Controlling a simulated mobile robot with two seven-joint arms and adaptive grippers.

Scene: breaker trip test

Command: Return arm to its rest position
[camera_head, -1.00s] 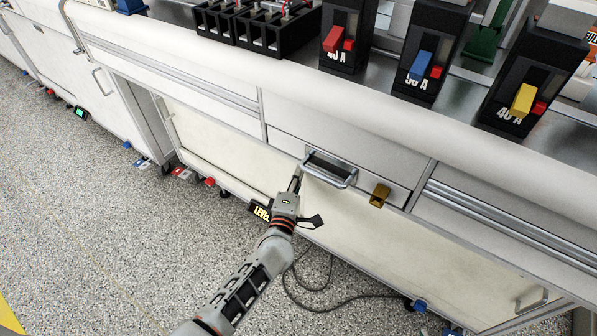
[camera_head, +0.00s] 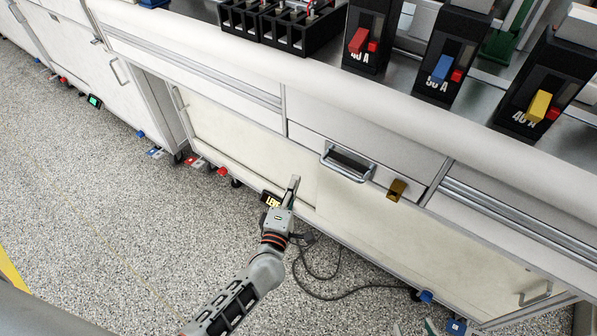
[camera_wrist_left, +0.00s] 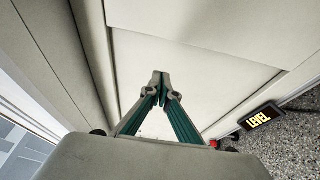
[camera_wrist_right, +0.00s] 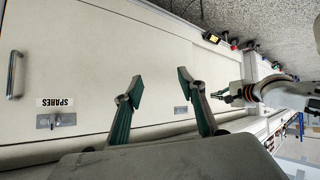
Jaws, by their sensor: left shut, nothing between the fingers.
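My left gripper (camera_head: 294,182) is shut and empty in the head view, in front of the pale cabinet front and below and left of the drawer handle. In the left wrist view its fingertips (camera_wrist_left: 160,76) meet, with a pale cabinet panel behind them. My right gripper (camera_wrist_right: 160,84) is open and empty in the right wrist view, its fingers apart in front of a pale cabinet door. My left arm also shows at the right of the right wrist view.
A metal drawer handle (camera_head: 347,163) and a brass-coloured block (camera_head: 396,190) stick out from the cabinet. Breakers with red, blue (camera_head: 442,68) and yellow switches stand on the bench. A black cable (camera_head: 335,285) lies on the floor. A lit "LEVEL" box (camera_wrist_left: 262,117) is near the cabinet base.

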